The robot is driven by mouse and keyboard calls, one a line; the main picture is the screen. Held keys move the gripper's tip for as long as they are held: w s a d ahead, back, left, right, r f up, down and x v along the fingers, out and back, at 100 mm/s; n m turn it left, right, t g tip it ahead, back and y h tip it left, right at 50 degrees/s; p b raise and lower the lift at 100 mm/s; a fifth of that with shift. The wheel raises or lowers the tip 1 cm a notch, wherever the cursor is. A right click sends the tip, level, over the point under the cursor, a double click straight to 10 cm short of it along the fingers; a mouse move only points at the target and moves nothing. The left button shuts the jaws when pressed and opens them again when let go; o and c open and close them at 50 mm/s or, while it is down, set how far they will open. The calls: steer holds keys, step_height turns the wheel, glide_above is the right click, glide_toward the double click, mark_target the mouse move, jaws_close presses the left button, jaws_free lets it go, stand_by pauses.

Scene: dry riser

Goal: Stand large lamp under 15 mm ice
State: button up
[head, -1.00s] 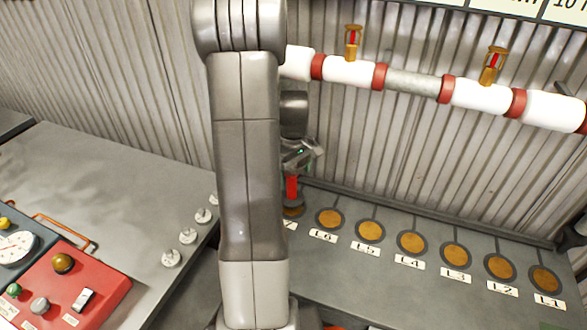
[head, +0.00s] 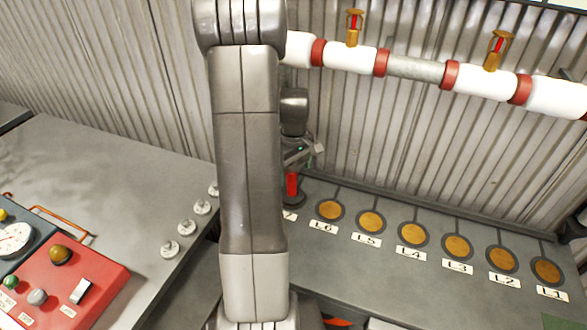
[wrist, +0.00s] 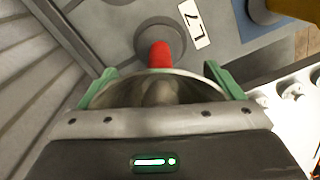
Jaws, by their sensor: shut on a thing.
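In the head view my gripper (head: 298,157) is at the end of the arm, partly hidden by my arm link. Just below it is a lamp with a red body (head: 292,184) and a dark round base, at the L7 end of the row of round pads. In the wrist view my gripper (wrist: 161,72) has its green fingers around a grey, dome-like part. The red part (wrist: 160,55) of the lamp shows beyond it, above a dark round shape beside the L7 label (wrist: 194,24). I cannot tell whether the base touches the bench. No ice thickness label is readable.
A white pipe (head: 350,60) with red bands and brass sprinkler heads (head: 354,27) crosses above the bench before a corrugated wall. Brass pads (head: 330,210) labelled L6 to L1 run right. A red control box (head: 75,265) and small pale pieces (head: 170,250) occupy the left bench.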

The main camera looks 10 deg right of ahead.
steer(key=shift+f, duration=0.4)
steer(key=o, duration=1.8)
